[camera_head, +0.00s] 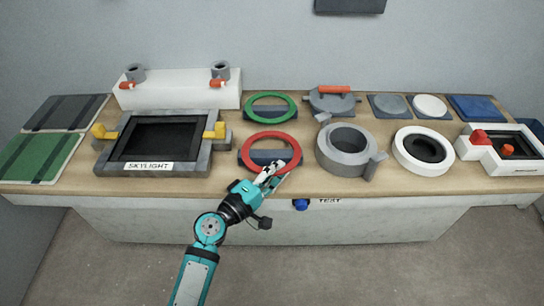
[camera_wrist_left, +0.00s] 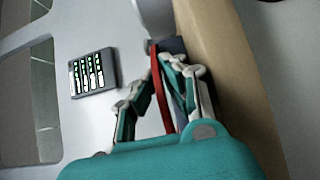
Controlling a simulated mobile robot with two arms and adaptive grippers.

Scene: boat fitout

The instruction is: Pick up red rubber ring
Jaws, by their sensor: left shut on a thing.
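The red rubber ring (camera_head: 269,136) leans on a dark blue holder (camera_head: 252,157) at the middle of the workbench, in front of a green ring (camera_head: 270,95). My left gripper (camera_head: 271,174) reaches its lower rim from the front. In the left wrist view the red ring (camera_wrist_left: 161,92) shows as a thin red edge between the two fingers of the gripper (camera_wrist_left: 165,95), which is shut on it. The fingers hide part of the ring's lower rim. My right gripper is not in view.
A grey round collar (camera_head: 346,145) stands close to the right of the ring. The skylight frame (camera_head: 160,140) with yellow clips is to the left. A white ring (camera_head: 421,148) lies further right. Bare wood (camera_head: 215,182) shows along the front edge.

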